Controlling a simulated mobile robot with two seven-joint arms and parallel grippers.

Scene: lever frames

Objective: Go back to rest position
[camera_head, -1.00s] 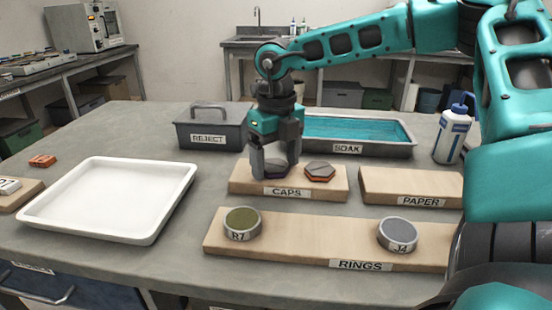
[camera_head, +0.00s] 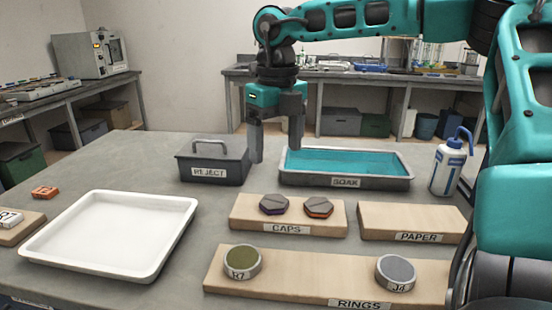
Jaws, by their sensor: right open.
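My right gripper (camera_head: 276,145) is open and empty. Its two fingers point down and hang above the table behind the CAPS board (camera_head: 243,223), in front of the gap between the REJECT box and the SOAK tray. Two hexagonal caps lie on the CAPS board, one with a purple edge (camera_head: 273,204) and one with an orange edge (camera_head: 318,207). The gripper is apart from both caps. My right arm comes in from the right side and reaches across the top. My left gripper is not in view.
A grey REJECT box (camera_head: 212,164) and a SOAK tray (camera_head: 345,183) with teal liquid stand behind the boards. A RINGS board (camera_head: 310,275) carries two rings, left (camera_head: 242,262) and right (camera_head: 396,271). A white tray (camera_head: 110,235) is empty.

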